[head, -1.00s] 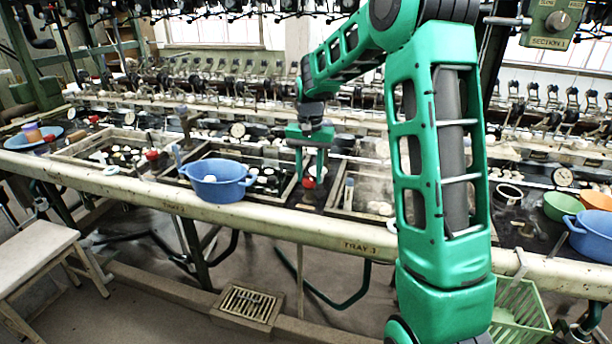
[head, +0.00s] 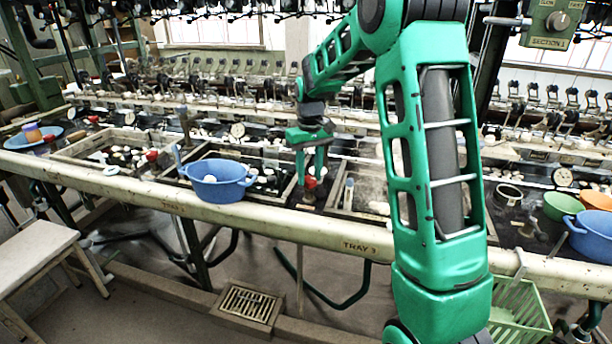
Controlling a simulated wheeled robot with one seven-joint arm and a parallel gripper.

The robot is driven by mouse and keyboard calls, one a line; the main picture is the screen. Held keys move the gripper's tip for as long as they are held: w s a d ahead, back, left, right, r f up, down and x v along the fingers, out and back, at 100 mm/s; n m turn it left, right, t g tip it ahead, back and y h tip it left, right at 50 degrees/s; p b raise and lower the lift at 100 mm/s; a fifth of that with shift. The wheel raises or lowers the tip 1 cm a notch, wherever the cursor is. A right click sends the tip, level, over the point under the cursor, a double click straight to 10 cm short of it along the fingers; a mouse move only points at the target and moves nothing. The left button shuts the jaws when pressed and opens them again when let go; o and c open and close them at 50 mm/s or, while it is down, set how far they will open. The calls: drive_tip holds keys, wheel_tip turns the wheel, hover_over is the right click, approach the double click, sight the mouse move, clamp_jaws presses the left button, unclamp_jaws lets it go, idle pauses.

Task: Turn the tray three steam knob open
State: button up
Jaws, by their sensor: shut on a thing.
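The red steam knob (head: 310,184) stands on the dark strip at the left side of the tray three basin, just past the front rail. My gripper (head: 311,178) points down over it, with its fingers on either side of the knob, shut on it. The fingers hide part of the knob. The tray three basin (head: 336,197) lies to the right of the knob, partly hidden by my arm. The "TRAY 3" label (head: 367,247) shows on the front rail below. How far the knob is turned cannot be told.
A blue basin (head: 216,189) sits on the rail to the left. Another red knob (head: 152,156) stands farther left. At right are a green bowl (head: 560,206), a blue pot (head: 590,238) and a green crate (head: 520,310). A stool (head: 35,250) stands at lower left.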

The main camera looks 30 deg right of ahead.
sight(309, 178)
drive_tip(key=shift+w+r, duration=0.15)
drive_tip(key=shift+w, duration=0.1)
idle(0.3)
drive_tip(key=o, duration=1.1)
drive_tip(key=shift+c, duration=0.2)
drive_tip(key=shift+s, duration=0.1)
wheel_tip(309, 178, up, 10)
drive_tip(key=shift+r, duration=0.25)
